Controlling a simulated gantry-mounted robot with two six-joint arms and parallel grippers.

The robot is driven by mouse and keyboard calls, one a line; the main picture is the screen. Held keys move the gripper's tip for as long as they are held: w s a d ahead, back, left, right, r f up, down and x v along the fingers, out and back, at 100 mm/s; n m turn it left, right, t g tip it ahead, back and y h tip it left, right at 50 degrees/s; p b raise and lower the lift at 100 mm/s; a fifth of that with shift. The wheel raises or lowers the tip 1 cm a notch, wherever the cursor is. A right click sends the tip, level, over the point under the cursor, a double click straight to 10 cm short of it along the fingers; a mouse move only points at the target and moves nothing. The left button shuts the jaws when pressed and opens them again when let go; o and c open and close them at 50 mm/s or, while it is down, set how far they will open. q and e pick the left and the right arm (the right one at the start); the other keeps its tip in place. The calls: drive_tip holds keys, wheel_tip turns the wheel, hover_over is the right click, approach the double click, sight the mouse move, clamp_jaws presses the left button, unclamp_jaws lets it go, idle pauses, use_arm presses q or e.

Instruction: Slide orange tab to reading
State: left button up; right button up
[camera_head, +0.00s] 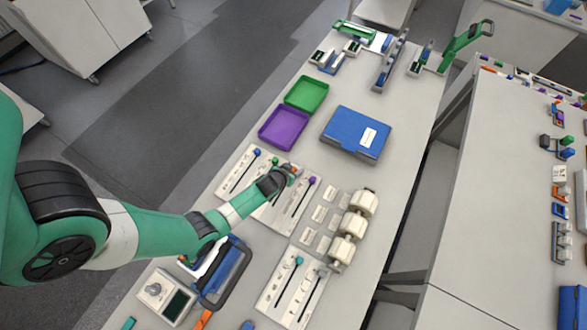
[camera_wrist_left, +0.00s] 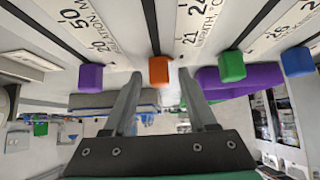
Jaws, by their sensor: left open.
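The orange tab (camera_wrist_left: 159,69) is a small block at the end of a dark slot on a white scale board (camera_wrist_left: 118,28). In the left wrist view it appears between the two fingertips of my left gripper (camera_wrist_left: 160,78), with a visible gap on each side. The fingers are open and hold nothing. In the head view my left gripper (camera_head: 288,171) is over the slider boards and partly hides the tab. Printed numbers show beside the slots, but the tab's exact reading cannot be told. My right gripper is not in view.
A purple tab (camera_wrist_left: 91,76), a green tab (camera_wrist_left: 231,65) and a blue tab (camera_wrist_left: 297,61) flank the orange one. A purple tray (camera_head: 283,128), a green tray (camera_head: 306,94) and a blue box (camera_head: 356,133) stand beyond. White cylindrical parts (camera_head: 354,222) stand right of the boards.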

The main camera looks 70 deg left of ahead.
use_arm(q)
clamp_jaws()
idle(1.4)
